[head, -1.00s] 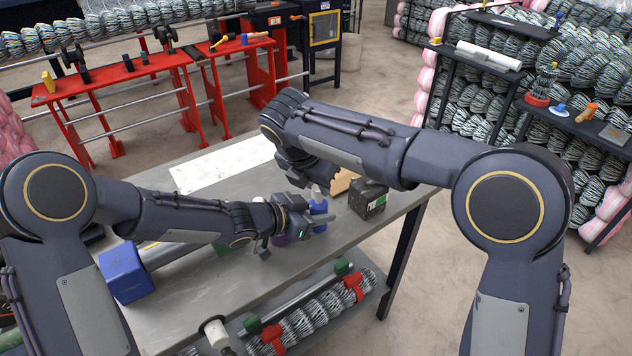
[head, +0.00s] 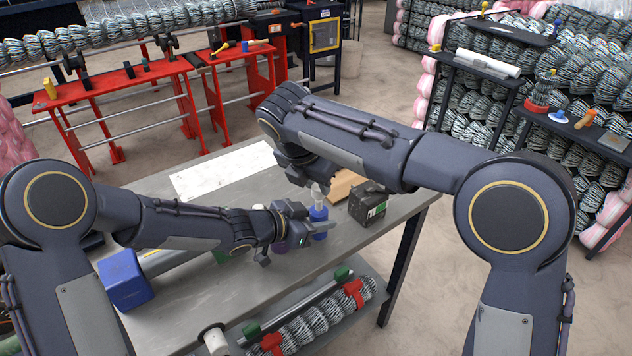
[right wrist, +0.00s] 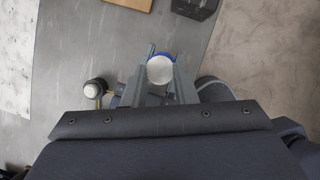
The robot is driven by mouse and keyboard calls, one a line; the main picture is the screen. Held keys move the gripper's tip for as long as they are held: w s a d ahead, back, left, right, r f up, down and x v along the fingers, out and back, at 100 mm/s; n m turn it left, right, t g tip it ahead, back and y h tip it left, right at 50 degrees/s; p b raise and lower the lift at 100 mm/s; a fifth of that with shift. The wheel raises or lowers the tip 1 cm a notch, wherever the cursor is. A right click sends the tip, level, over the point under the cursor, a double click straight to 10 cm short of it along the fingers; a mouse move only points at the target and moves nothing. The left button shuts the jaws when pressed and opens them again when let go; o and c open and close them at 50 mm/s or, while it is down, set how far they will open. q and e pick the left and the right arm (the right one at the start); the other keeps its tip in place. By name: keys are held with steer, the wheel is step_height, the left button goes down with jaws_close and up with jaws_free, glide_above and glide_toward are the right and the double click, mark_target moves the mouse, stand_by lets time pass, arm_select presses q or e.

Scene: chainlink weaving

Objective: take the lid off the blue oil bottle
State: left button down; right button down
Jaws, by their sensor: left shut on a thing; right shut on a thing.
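The blue oil bottle (head: 319,216) stands near the table's far right side. Its pale lid (head: 318,190) shows above it, and the round white top fills the space between the fingertips in the right wrist view (right wrist: 160,70). My right gripper (head: 316,184) comes from above and is shut on the lid. A blue rim of the bottle shows behind the lid in the right wrist view. My left gripper (head: 318,228) reaches in from the left and is shut on the bottle's body. I cannot tell whether a gap separates lid and bottle.
A black box (head: 368,203) and a wooden block (head: 342,186) sit close behind and right of the bottle. A white sheet (head: 222,170) and a blue block (head: 125,279) lie left on the table (head: 235,300).

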mark_target(316, 189)
steer(key=shift+r, duration=2)
arm_select(q)
steer(key=c, duration=0.9)
jaws_free()
steer(key=shift+o, duration=0.2)
steer(key=shift+a+r, duration=0.1)
